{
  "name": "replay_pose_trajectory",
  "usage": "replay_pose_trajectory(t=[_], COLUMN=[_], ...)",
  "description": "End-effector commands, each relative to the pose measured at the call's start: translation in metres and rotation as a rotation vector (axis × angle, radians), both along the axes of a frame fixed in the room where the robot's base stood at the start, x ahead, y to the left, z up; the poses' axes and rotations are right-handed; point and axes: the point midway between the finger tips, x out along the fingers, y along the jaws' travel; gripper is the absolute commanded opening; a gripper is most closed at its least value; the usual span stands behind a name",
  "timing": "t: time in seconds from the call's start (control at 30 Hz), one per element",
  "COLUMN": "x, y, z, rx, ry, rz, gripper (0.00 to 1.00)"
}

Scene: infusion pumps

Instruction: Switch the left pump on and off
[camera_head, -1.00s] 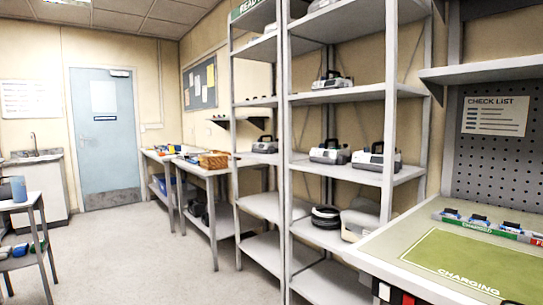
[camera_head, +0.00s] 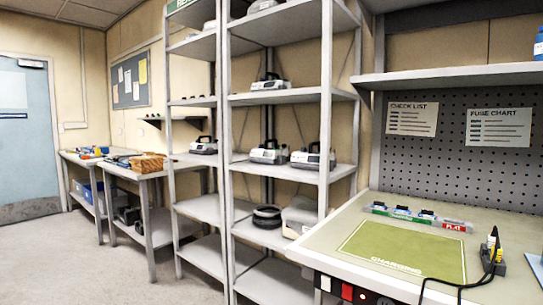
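Several white-and-dark devices with carry handles, which look like pumps, stand on the grey shelving. Two sit side by side on the right unit's middle shelf: a left one (camera_head: 267,153) and a right one (camera_head: 313,158). Another device (camera_head: 203,146) is on the left unit, and one more (camera_head: 270,83) is on a higher shelf. I cannot tell which the task calls the left pump. Their switches and displays are too small to make out. My gripper is not in view.
A workbench with a green charging mat (camera_head: 400,250) fills the right front. It holds a battery strip (camera_head: 415,216) and a black cable (camera_head: 450,284). A pegboard (camera_head: 450,165) with two posters stands behind. Side tables (camera_head: 150,180) and a blue door (camera_head: 22,140) are left. Floor at lower left is clear.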

Motion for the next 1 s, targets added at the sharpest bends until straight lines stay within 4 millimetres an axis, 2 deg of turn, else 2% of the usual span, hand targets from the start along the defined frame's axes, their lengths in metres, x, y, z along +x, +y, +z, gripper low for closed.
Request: replay_pose_trajectory(t=[0.17, 0.37, 1.0], x=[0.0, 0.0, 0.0], y=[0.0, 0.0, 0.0], z=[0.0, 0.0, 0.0], rx=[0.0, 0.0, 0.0], ry=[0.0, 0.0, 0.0], rz=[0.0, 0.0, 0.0], gripper=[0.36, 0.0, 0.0])
